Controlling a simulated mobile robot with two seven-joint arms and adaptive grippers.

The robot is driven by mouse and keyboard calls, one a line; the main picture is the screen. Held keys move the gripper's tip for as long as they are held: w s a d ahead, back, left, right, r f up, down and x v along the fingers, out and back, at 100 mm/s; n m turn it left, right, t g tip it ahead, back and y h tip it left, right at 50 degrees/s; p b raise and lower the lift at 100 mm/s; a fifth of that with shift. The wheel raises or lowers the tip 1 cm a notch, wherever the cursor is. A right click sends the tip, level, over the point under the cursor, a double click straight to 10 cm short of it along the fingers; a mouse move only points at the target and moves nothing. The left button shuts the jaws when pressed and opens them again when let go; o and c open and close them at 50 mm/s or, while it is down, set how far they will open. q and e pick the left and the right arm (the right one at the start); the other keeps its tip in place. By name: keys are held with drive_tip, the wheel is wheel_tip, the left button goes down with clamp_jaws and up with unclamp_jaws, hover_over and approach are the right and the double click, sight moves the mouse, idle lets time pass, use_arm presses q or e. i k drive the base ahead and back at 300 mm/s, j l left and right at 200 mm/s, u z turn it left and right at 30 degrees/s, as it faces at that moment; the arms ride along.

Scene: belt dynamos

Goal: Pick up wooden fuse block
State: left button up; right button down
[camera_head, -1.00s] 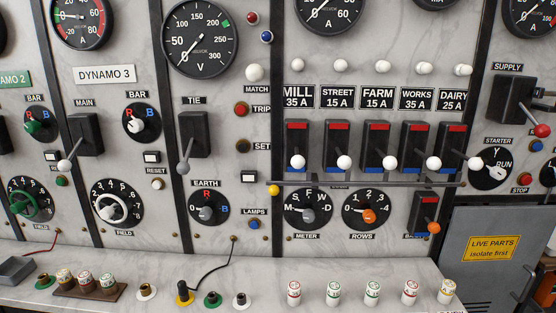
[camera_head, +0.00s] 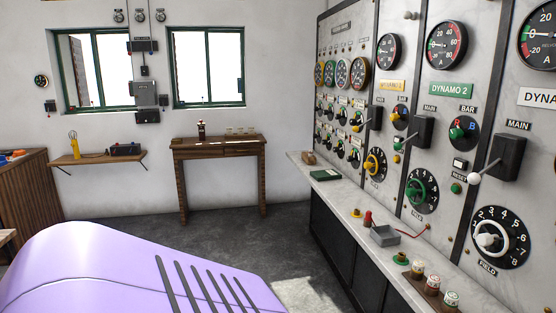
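A dark brown wooden block (camera_head: 421,294) holding several white-topped fuses lies on the pale ledge at the lower right, partly cut off by the frame's bottom edge. A small brown block-like object (camera_head: 307,158) lies farther off at the far end of the same ledge; it is too small to tell whether it is a wooden fuse block. Neither of my grippers is in view.
A large purple rounded housing (camera_head: 130,270) with dark slots fills the lower left. The marble switchboard (camera_head: 398,190) stands along the right. A grey tray (camera_head: 384,236) and a green book-like object (camera_head: 325,175) lie on the ledge. A wooden table (camera_head: 218,150) stands at the back; grey floor lies before it.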

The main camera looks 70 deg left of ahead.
sight(308, 159)
drive_tip(key=u, duration=1.95)
drive_tip(key=i+j+u, duration=0.1)
drive_tip(key=i, duration=0.25)
drive_tip(key=i+u, duration=0.35)
drive_tip(key=i, duration=1.2)
drive_tip(key=i+j, duration=0.1)
drive_tip(key=i, duration=0.75)
drive_tip(key=i+z, duration=0.1)
drive_tip(key=i, duration=0.75)
drive_tip(key=i+j+z, duration=0.1)
drive_tip(key=i+z, duration=0.25)
drive_tip(key=i+j+z, duration=0.2)
drive_tip(key=i+z, duration=0.15)
drive_tip(key=i+j+z, duration=0.35)
